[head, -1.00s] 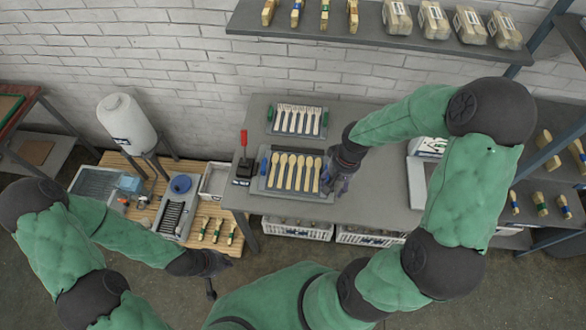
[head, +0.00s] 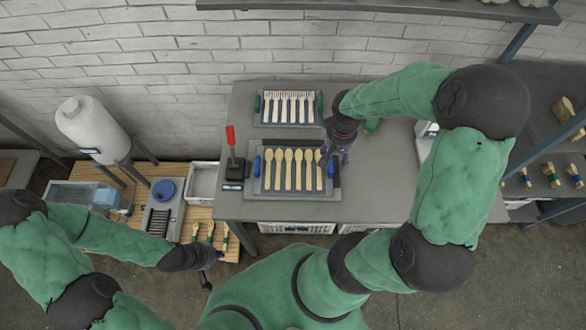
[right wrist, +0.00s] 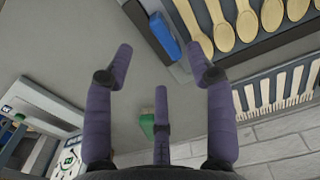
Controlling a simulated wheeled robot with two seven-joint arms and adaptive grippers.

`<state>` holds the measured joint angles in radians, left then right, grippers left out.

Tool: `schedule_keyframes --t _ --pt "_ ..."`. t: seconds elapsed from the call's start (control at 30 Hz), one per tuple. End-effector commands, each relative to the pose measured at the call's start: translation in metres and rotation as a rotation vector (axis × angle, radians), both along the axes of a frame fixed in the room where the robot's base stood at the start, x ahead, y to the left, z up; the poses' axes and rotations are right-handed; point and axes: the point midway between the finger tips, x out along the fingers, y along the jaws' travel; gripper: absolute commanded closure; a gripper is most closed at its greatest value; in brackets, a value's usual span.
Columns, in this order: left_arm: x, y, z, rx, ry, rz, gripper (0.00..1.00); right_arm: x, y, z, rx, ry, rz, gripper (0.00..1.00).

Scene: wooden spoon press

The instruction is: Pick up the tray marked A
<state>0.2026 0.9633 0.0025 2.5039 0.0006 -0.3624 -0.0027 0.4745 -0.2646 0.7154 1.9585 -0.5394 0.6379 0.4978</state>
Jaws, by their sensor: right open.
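The tray of wooden spoons (head: 262,192) lies on the grey bench with a blue handle on each side; it also shows in the right wrist view (right wrist: 262,48). Behind it lies the tray of wooden forks (head: 288,124) with green handles, also in the right wrist view (right wrist: 240,118). I cannot read a letter A on either. My right gripper (head: 333,158) is open and empty, over the right end of the spoon tray. In the right wrist view its fingers (right wrist: 163,62) are spread near a blue handle (right wrist: 164,38), not around it. My left gripper (head: 214,258) hangs low at left; its jaws are unclear.
A red-handled press (head: 233,168) stands left of the spoon tray. The bench (head: 385,185) is clear to the right. White crates (head: 297,228) sit under the bench. A shelf (head: 380,6) hangs above. A wooden side table (head: 125,178) with a tank stands at left.

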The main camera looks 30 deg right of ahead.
Motion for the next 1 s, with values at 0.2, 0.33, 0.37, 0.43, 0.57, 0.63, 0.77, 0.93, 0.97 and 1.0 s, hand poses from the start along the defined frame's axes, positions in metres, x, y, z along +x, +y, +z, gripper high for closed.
schedule_keyframes --t 0.2,0.33,0.37,0.43,0.57,0.63,0.77,0.93,0.97,1.0 --pt "0.000 0.000 -0.009 0.000 0.000 0.000 1.00 0.000 0.000 -0.029 0.001 0.000 0.001 0.44" --pt "0.000 0.000 -0.011 0.000 0.000 0.000 1.00 0.001 0.000 -0.035 0.002 0.001 0.000 0.44" --pt "0.000 0.000 -0.012 0.000 0.000 0.000 1.00 0.002 -0.001 -0.038 0.002 0.001 0.000 0.44" --pt "0.000 0.000 -0.015 0.000 0.000 0.000 1.00 0.003 -0.002 -0.046 0.001 0.002 -0.001 0.44" --pt "0.000 0.000 -0.022 0.000 0.000 0.000 1.00 0.006 -0.004 -0.066 0.003 0.003 0.000 0.44" --pt "0.000 0.000 -0.024 0.000 0.000 0.000 1.00 0.006 -0.004 -0.075 0.001 0.002 0.001 0.44" --pt "0.000 0.000 -0.026 0.000 0.000 0.000 1.00 0.006 -0.004 -0.082 0.002 0.001 0.000 0.44" --pt "0.000 0.000 -0.025 0.000 0.000 0.000 1.00 0.007 -0.004 -0.081 0.001 0.000 0.000 0.44" --pt "0.000 0.000 -0.025 0.000 0.000 0.000 1.00 0.007 -0.004 -0.081 0.001 0.000 0.000 0.47" --pt "0.000 0.000 -0.025 0.000 0.000 0.000 1.00 0.007 -0.004 -0.081 0.001 0.000 0.000 0.59"
